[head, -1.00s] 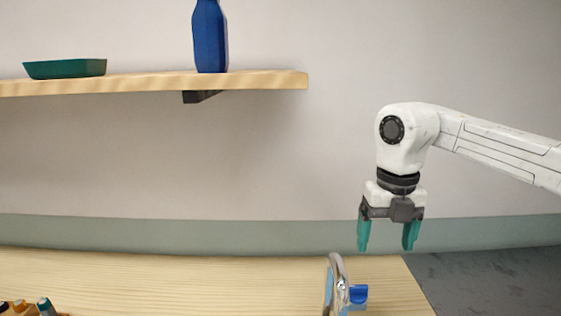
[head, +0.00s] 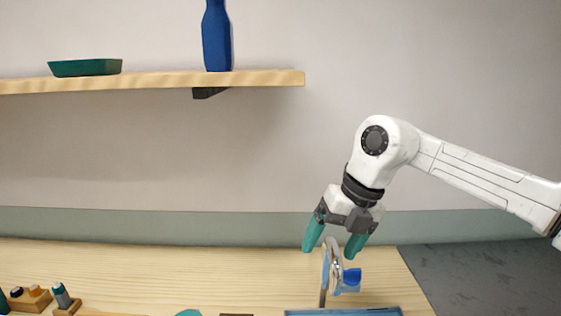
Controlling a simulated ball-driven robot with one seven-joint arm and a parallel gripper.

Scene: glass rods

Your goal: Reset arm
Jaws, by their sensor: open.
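My gripper (head: 333,248) shows in the head view at the right of centre, with its two teal fingers spread apart and nothing between them that I can make out as held. It is tilted, with the fingertips pointing down and to the left. In the picture the fingertips are just above and around the top of a curved metal faucet (head: 326,285) with a blue handle (head: 351,279). I cannot tell whether they touch it.
A wooden counter (head: 180,275) spans the bottom. A blue-rimmed basin (head: 345,312) is at the front edge. Small wooden holders (head: 28,303) stand at the lower left. A wall shelf (head: 150,86) carries a green tray (head: 85,68) and a blue bottle (head: 216,40).

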